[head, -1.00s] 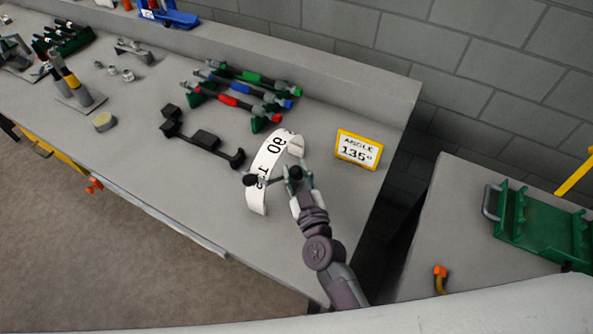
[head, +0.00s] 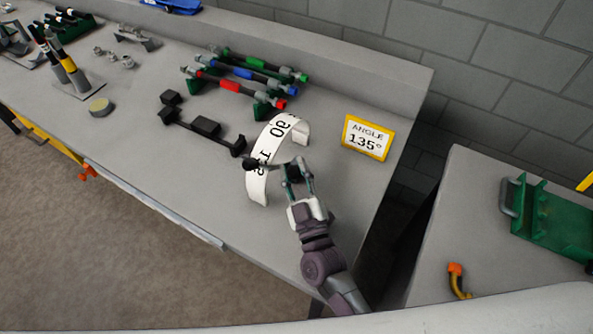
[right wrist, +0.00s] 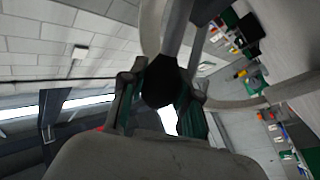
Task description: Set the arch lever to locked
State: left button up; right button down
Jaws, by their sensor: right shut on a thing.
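The white arch scale (head: 258,186) with printed angle numbers stands on the grey bench near its right end. A dark lever end (head: 250,164) shows at the left side of the arch. My right gripper (head: 295,173) is at the right side of the arch, shut on the lever's black knob (head: 292,171). In the right wrist view the black knob (right wrist: 160,82) sits between the fingers, with pale curved bands of the arch around it. The lever's reading on the scale is too small to tell. My left gripper is not in view.
A yellow-framed sign (head: 367,138) reading "ANGLE 135°" stands right of the arch. A black bracket (head: 204,127) and a rack of coloured-band tools (head: 245,74) lie to the left. A gap separates the bench from a side table (head: 440,240) with a green tray (head: 545,218).

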jog(key=c, duration=0.8)
grip_release()
jog(key=v, duration=0.5)
jog(key=shift+f, duration=0.1)
jog(key=s, duration=0.4)
jog(key=s+d, duration=0.1)
jog(key=s, duration=0.3)
jog(key=s+d, duration=0.1)
jog(key=s, duration=0.2)
jog(key=shift+s+d, duration=0.25)
jog(key=shift+s, duration=0.15)
